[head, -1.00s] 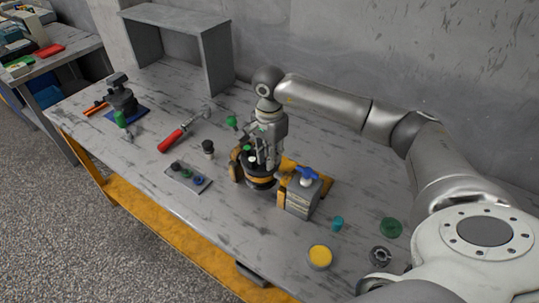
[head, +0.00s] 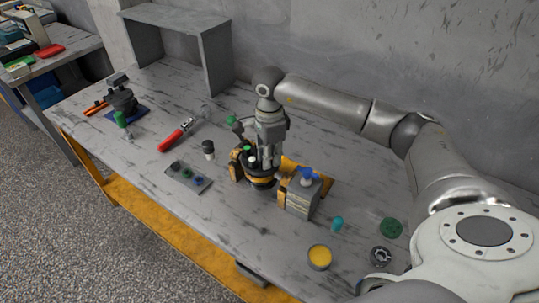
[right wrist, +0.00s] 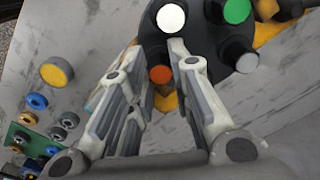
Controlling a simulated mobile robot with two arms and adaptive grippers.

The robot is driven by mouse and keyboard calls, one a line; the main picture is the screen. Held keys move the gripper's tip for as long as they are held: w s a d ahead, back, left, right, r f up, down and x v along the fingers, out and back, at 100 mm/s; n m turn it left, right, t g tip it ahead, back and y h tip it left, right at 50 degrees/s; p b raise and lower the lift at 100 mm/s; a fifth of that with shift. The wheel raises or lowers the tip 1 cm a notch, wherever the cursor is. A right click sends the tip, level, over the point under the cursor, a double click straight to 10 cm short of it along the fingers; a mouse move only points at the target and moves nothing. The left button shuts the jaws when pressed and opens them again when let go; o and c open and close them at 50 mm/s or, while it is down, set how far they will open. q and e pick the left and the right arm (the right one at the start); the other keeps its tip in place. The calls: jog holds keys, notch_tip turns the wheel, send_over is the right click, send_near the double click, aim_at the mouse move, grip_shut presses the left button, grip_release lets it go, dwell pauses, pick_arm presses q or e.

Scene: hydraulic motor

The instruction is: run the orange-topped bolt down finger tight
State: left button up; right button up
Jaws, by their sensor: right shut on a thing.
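The hydraulic motor, a dark round body (head: 257,183) with an orange band, stands upright on the workbench. Several bolts with coloured tops ring its upper face. In the right wrist view the orange-topped bolt (right wrist: 160,75) is between the fingers of my right gripper (right wrist: 157,56), which is shut on it. A white-topped bolt (right wrist: 171,17), a green-topped bolt (right wrist: 237,11) and a grey-topped bolt (right wrist: 246,63) stand nearby. In the head view my right gripper (head: 266,160) points down over the motor and hides the orange top. How deep the bolt sits cannot be told. My left gripper is not in view.
A grey block with a blue handle (head: 300,198) stands close right of the motor. A yellow-topped tin (head: 319,257) and a green disc (head: 391,228) lie further right. A plate with knobs (head: 175,182) and a red-handled tool (head: 170,142) lie left.

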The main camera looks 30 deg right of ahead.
jog(key=m, duration=0.2)
jog(key=shift+m, duration=0.3)
jog(key=o, duration=0.6)
jog(key=shift+w, duration=0.1)
jog(key=shift+r, duration=0.1)
jog(key=shift+r+p, duration=1.3)
jog(key=shift+r, duration=0.85)
